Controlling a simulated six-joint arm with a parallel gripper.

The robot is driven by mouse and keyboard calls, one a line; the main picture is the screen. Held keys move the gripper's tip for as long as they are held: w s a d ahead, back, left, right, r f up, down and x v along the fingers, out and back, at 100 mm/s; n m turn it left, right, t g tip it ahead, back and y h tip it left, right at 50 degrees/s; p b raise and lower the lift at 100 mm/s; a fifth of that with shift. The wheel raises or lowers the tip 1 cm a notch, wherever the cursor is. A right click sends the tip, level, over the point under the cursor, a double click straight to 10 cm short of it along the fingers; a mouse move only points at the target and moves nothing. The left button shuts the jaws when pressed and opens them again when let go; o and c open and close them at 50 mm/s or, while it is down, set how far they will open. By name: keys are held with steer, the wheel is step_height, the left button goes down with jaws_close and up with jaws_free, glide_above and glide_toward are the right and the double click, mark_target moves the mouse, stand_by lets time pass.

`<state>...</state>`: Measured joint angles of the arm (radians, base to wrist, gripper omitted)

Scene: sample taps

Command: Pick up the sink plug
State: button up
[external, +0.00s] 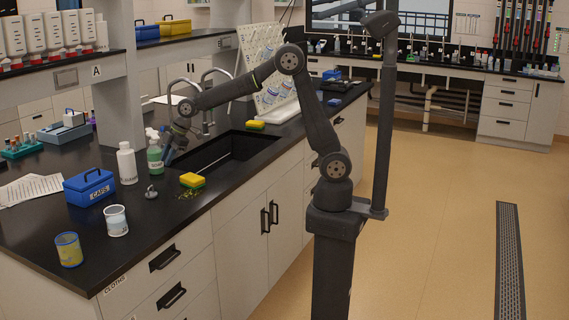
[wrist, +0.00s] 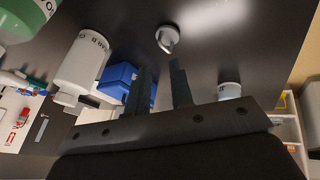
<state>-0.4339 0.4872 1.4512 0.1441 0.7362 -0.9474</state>
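My gripper (external: 168,157) is above the counter near the green bottle, up and to the right of the plug in the external view. In the wrist view my gripper (wrist: 159,66) has its two dark fingers spread with an empty gap between them.
A white bottle (external: 127,163), a green bottle (external: 155,157) and a blue caps box (external: 90,187) stand around the plug.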

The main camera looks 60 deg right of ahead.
steer(key=x, duration=0.7)
steer(key=shift+a+x, duration=0.15)
steer(key=shift+x, duration=1.1)
steer(key=shift+a+x, duration=0.2)
steer(key=shift+x, duration=1.05)
steer(key=shift+w+r, duration=0.1)
steer(key=shift+r, duration=0.05)
jaws_close()
